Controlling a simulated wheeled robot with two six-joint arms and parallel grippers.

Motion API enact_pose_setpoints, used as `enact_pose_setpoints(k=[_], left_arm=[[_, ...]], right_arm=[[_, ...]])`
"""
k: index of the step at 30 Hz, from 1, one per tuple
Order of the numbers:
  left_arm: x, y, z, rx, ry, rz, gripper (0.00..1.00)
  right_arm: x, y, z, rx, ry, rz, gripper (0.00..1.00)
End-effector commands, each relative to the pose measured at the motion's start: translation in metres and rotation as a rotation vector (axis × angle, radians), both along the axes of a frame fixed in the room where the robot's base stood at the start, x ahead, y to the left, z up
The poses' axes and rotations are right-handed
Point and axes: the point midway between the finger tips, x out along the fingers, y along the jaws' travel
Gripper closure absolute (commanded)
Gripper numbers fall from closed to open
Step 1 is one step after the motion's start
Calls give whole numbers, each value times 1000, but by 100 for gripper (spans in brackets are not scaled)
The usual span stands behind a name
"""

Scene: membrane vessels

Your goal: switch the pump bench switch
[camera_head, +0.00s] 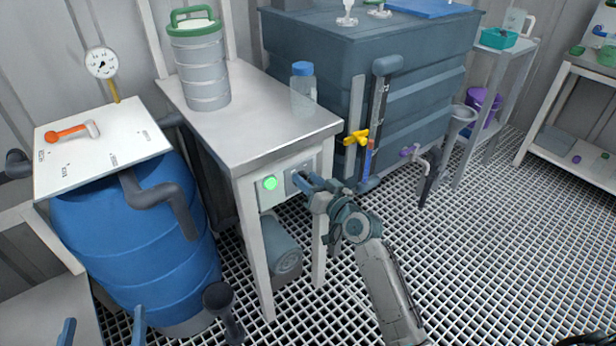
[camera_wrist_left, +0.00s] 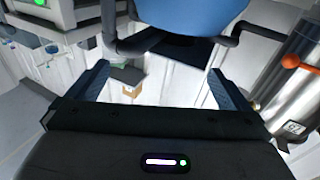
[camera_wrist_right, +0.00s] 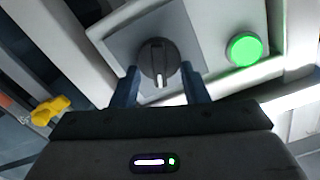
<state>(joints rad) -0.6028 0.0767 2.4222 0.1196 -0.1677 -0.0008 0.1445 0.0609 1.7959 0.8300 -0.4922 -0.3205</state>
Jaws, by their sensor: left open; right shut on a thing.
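The pump bench (camera_head: 262,150) carries a white switch panel on its front. The panel has a glowing green round light (camera_head: 270,183) and a dark rotary switch on a grey plate. In the right wrist view the switch (camera_wrist_right: 158,62) sits between the fingertips of my right gripper (camera_wrist_right: 160,85), and the green light (camera_wrist_right: 244,49) is right of it. My right gripper (camera_head: 303,180) is shut on the switch. The switch is mostly hidden by the gripper in the head view. My left gripper (camera_head: 102,332) is open and empty at the lower left, and its fingers show in the left wrist view (camera_wrist_left: 158,85).
A blue barrel (camera_head: 140,235) with a white top plate stands left of the bench. A ribbed canister (camera_head: 203,75) and a clear bottle (camera_head: 303,95) stand on the bench. A yellow valve (camera_head: 356,138) on the large grey tank is right of the switch. The grated floor is open at right.

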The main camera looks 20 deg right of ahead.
Motion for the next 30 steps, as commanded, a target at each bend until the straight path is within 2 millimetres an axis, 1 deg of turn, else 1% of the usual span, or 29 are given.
enact_pose_setpoints(k=[1,4,10,16,26,27,29,30], left_arm=[[-2,-1,-8,-3,48,-2,0],[-6,-2,-22,-7,127,-7,0],[-13,-3,-41,-14,223,-13,0],[-16,-4,-47,-16,256,-16,0],[-16,-4,-48,-16,258,-16,0],[-16,-4,-48,-16,258,-16,0],[-16,-4,-48,-16,258,-16,0],[-16,-4,-48,-16,258,-16,0]], right_arm=[[0,0,0,25,13,0,82],[0,-1,-1,69,29,0,82],[0,-1,-1,127,49,1,82],[0,-2,-2,147,56,1,82],[0,-1,-2,148,57,0,82],[0,-1,-2,148,57,0,54],[0,-1,-2,148,57,1,42],[0,-1,-2,148,56,1,38]])
